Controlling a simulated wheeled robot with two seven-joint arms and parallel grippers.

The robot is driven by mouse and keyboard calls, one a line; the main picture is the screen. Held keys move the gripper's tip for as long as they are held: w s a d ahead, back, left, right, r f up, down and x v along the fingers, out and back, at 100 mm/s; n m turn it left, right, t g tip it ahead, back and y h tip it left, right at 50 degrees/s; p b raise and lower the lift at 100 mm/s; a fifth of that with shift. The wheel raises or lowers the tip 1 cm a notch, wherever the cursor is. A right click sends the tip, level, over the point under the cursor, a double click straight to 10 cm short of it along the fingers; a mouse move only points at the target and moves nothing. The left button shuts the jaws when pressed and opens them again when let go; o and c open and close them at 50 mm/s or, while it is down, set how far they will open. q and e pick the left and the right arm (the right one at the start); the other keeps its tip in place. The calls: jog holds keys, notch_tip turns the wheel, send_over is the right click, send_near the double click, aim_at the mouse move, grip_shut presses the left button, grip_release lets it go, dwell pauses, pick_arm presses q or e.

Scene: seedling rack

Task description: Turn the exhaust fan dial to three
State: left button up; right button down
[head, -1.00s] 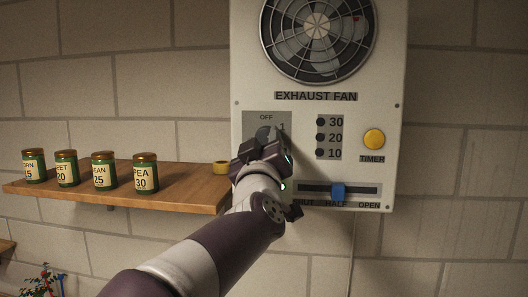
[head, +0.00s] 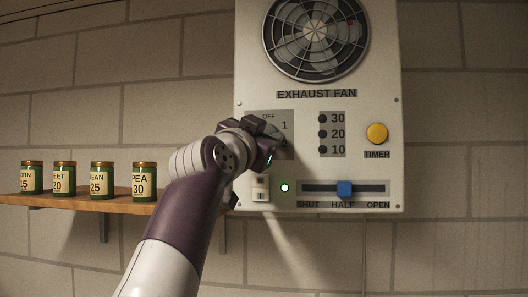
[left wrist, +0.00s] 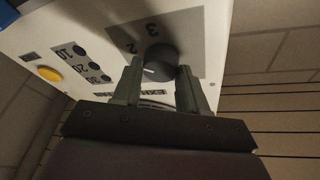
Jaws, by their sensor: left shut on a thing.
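The exhaust fan panel (head: 385,60) hangs on the wall with its label and a fan grille on top. A white mark shows on the dial's face, toward the left finger. The numbers 3 and 2 show on the plate above it. My right gripper is out of view.
A yellow timer button (head: 377,133), a column of dark buttons (head: 322,134) and a blue slider (head: 344,189) at HALF are on the panel. A shelf (head: 105,204) with several seed jars is at left.

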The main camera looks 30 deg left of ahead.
pick_arm(q)
jog(key=m, duration=0.2)
jog(key=m+h+p, duration=0.1)
jog(key=m, duration=0.1)
jog(key=m+g+h+p, duration=0.1)
jog(key=m, duration=0.1)
jog(key=shift+a+r+m, duration=0.15)
jog(key=shift+r+m, duration=0.1)
jog(key=shift+m, duration=0.05)
jog(key=shift+r+m+g+h+p, duration=0.15)
jog(key=shift+m+g+p, duration=0.35)
jog(key=shift+m+p, duration=0.6)
jog(key=shift+f+m+g+h+p, duration=0.1)
jog(key=shift+m+g+h+p, duration=0.3)
jog(key=shift+m, duration=1.1)
jog(key=shift+y, duration=0.25)
jog(key=o, duration=1.1)
jog(key=shift+c, duration=0.2)
jog(key=shift+w, duration=0.1)
